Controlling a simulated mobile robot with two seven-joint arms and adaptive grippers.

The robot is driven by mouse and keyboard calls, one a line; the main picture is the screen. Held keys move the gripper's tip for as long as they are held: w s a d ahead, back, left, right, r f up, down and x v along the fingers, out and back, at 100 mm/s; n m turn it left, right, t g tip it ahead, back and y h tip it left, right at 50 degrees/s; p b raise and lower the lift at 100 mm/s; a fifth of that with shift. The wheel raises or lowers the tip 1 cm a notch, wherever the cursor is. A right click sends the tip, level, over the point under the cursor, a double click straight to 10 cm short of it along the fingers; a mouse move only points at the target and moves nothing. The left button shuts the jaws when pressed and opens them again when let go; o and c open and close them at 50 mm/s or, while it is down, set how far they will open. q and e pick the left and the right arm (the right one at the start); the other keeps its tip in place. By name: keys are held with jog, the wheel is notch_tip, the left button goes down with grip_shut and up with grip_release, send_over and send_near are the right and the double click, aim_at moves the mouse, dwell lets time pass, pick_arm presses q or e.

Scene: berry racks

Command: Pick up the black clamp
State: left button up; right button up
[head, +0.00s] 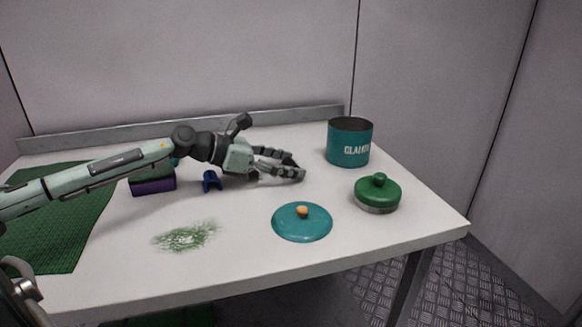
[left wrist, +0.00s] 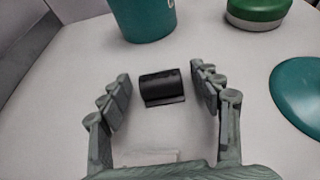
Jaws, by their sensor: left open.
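The black clamp (left wrist: 162,86) lies on the white table in the left wrist view, a small dark half-round piece with a flat edge. My left gripper (left wrist: 162,92) is open, with one finger on each side of the clamp and a gap to each. The clamp is just beyond the middle of the space between the fingers and is not gripped. In the head view my left gripper (head: 295,168) is low over the table's middle, pointing right; its fingers mostly hide the clamp there. My right gripper is not in view.
A teal pot (head: 348,148) stands beyond the fingertips. A green lidded dish (head: 377,196) and a teal lid (head: 300,228) are nearer the front right. A blue piece (head: 211,182), a purple-and-green block (head: 152,187) and a green mat (head: 62,225) are left. The front middle is mostly clear.

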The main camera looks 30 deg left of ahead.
pick_arm(q)
jog(key=shift+c, duration=0.4)
jog(key=c, duration=0.8)
jog(key=shift+r, duration=0.1)
